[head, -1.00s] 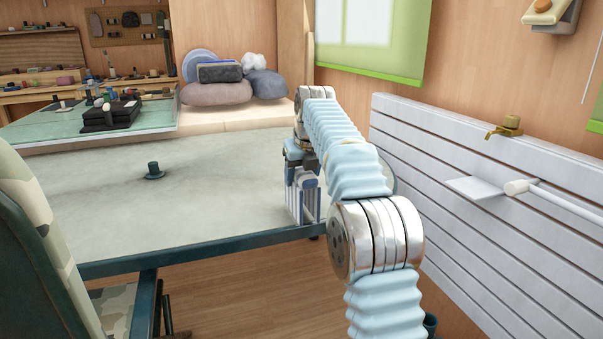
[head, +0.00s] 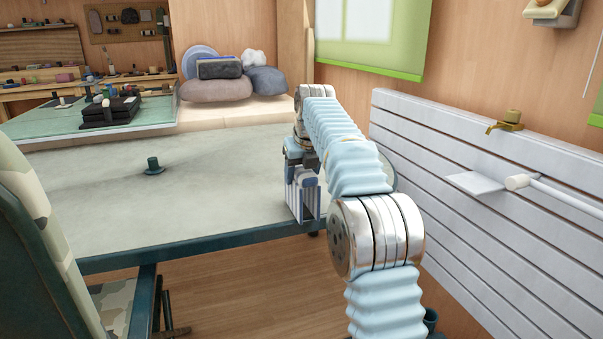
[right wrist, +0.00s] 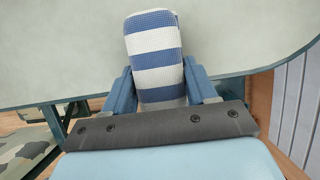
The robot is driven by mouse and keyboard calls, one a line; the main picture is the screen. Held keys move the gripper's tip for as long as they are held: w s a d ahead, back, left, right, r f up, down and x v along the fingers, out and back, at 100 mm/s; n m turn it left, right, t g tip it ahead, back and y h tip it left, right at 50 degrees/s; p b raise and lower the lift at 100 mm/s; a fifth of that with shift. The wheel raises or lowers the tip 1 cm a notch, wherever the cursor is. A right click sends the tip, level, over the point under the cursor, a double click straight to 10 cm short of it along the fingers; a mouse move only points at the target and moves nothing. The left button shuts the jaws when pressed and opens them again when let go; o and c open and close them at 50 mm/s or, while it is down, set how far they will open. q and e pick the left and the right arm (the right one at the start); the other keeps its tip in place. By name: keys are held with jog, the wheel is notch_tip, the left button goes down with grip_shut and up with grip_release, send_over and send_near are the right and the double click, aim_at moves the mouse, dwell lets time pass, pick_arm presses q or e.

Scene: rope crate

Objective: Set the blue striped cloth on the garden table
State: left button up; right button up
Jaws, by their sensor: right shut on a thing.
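The blue striped cloth (head: 305,195), blue and white, hangs folded from my right gripper (head: 302,158) at the near right edge of the garden table (head: 210,208). The right wrist view shows the cloth (right wrist: 153,48) between the two blue fingers of my right gripper (right wrist: 160,92), which is shut on it. The pale table top (right wrist: 60,50) shows behind and beside the cloth. I cannot tell whether the cloth touches the table. My left gripper is not in view.
A small dark green knob (head: 153,166) stands up from the table top, left of the cloth. A camouflage-patterned chair (head: 35,240) is at the near left. Much of the table top is clear.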

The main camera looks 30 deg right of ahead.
jog(key=shift+f, duration=0.15)
jog(key=o, duration=1.4)
jog(key=shift+c, duration=0.2)
jog(key=p+v, duration=0.3)
jog(key=v, duration=1.1)
jog(key=shift+p, duration=0.35)
jog(key=shift+f, duration=0.1)
